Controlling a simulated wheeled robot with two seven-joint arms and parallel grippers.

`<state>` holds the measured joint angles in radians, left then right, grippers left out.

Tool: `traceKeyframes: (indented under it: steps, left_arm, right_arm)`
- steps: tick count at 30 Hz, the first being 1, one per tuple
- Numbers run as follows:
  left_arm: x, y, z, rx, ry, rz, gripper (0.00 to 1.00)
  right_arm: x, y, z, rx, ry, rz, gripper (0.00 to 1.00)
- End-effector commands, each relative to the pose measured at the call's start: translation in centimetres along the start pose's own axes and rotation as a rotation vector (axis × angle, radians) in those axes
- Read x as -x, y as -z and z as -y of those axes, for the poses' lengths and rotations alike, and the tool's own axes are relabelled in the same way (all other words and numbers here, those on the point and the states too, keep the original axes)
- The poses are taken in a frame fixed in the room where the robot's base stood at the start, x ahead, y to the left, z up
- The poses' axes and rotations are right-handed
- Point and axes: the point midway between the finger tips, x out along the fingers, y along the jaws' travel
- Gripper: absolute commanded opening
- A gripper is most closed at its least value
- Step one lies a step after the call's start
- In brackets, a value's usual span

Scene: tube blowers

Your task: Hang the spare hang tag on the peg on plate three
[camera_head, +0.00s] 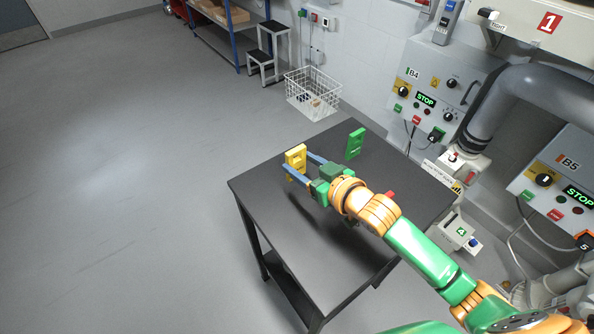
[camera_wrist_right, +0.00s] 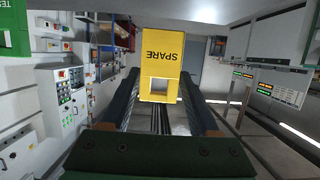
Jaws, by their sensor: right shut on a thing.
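The yellow spare hang tag (camera_head: 295,158) is held up over the far left part of the black table. In the right wrist view the tag (camera_wrist_right: 162,50) reads SPARE upside down and has a square hole near the gripper end. My right gripper (camera_head: 302,169) is shut on it, with a blue-grey finger on each side. A green tag (camera_head: 355,143) stands at the table's far edge; part of a green tag (camera_wrist_right: 14,30) shows in the right wrist view. I cannot make out plate three or its peg. My left gripper is not in view.
The black table (camera_head: 270,205) has bare room left of my arm. A small red thing (camera_head: 390,195) shows beside my forearm. Control box B4 (camera_head: 436,90) and box B5 (camera_head: 560,190) are on the right, near a grey pipe (camera_head: 505,100). A wire basket (camera_head: 312,95) stands beyond the table.

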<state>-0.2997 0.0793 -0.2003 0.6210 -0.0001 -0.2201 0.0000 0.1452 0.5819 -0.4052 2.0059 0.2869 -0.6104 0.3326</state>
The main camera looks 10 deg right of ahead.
Motion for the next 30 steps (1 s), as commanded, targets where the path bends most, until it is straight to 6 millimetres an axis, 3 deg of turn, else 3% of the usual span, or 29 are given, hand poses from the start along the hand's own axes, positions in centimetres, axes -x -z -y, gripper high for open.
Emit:
traceKeyframes:
  steps: [4,9,12,19,30]
  left_arm:
    - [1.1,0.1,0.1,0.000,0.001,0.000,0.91]
    - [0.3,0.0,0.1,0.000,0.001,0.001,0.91]
    - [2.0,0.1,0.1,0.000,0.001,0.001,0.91]
    - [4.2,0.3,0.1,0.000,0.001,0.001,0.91]
    - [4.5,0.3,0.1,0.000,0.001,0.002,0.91]
  right_arm:
    - [4.6,3.2,-0.4,0.007,0.001,0.000,0.09]
    - [9.7,3.3,-1.0,0.007,0.004,0.009,0.09]
    - [11.4,4.1,-1.3,-0.002,0.000,0.007,0.09]
    - [13.6,4.5,-1.6,-0.005,0.002,0.002,0.09]
    - [14.3,3.5,-2.2,-0.003,0.004,0.000,0.09]
